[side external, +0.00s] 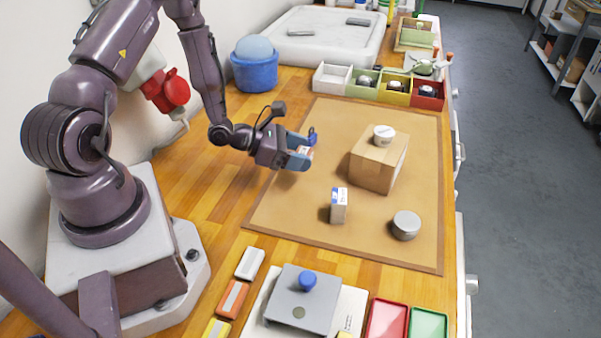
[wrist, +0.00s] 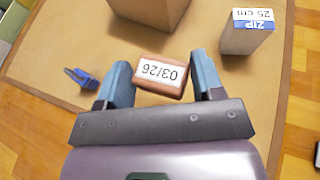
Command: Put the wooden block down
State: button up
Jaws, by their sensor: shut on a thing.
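The wooden block (wrist: 162,76) is reddish brown with a white label reading 03/26, upside down in the wrist view. It sits between the two blue fingers of my gripper (wrist: 160,82), which is shut on it. In the side view my gripper (side external: 300,153) is over the left part of the tan mat (side external: 290,215), and only a little of the block (side external: 305,150) shows between the fingers. The block looks held above the mat, but its exact height is hard to tell.
A cardboard box (side external: 377,165) with a white round tin (side external: 384,135) on top, a small ZIP box (side external: 339,208), a grey tin (side external: 406,225) and a small blue object (wrist: 82,77) are on the mat. The mat's near-left part is clear. Compartment bins (side external: 333,80) stand behind.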

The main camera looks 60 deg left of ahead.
aim_at(299, 182)
jog(key=shift+f, duration=2.7)
jog(key=shift+f, duration=0.1)
jog(key=o, duration=0.9)
